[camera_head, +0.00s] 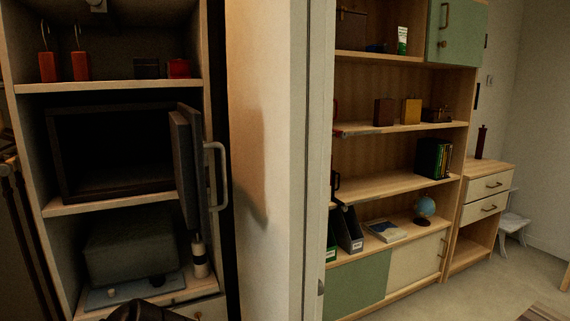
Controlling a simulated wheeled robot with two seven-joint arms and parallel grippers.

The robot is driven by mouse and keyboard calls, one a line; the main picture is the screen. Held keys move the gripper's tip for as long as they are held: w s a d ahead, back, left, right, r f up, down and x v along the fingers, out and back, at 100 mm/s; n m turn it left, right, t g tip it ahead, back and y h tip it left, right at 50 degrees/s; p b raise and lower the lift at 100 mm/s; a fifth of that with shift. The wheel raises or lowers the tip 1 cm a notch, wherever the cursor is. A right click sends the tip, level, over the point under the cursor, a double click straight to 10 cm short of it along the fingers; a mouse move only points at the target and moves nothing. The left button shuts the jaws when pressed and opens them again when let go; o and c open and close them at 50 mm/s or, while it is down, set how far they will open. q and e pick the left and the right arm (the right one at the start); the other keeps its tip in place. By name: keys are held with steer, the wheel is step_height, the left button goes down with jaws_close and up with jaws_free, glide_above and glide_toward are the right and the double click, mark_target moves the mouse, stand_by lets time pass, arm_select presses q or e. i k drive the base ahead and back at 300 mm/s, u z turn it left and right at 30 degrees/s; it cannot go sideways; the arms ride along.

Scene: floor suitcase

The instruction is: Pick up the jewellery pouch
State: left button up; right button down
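I cannot make out a jewellery pouch for certain. A small red object (178,68) sits on the top visible shelf of the left unit, beside a small dark box (146,68); it is too small and dark to identify. No gripper fingers show. A dark rounded shape at the bottom edge, left of centre, may be part of my arm, but I cannot tell.
In the left unit, a dark cabinet (108,193) has its handled door (190,165) swung open; below are a grey box (130,248) and a bottle (199,258). A pale wall (270,160) separates it from a bookcase (400,185).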

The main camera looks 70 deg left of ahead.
mark_target(180, 69)
steer(key=i, duration=1.3)
steer(key=u, duration=3.8)
steer(key=i, duration=0.5)
steer(key=u, duration=0.5)
steer(key=k, duration=1.3)
steer(key=z, duration=0.05)
steer(key=i, duration=0.75)
steer(key=z, duration=0.5)
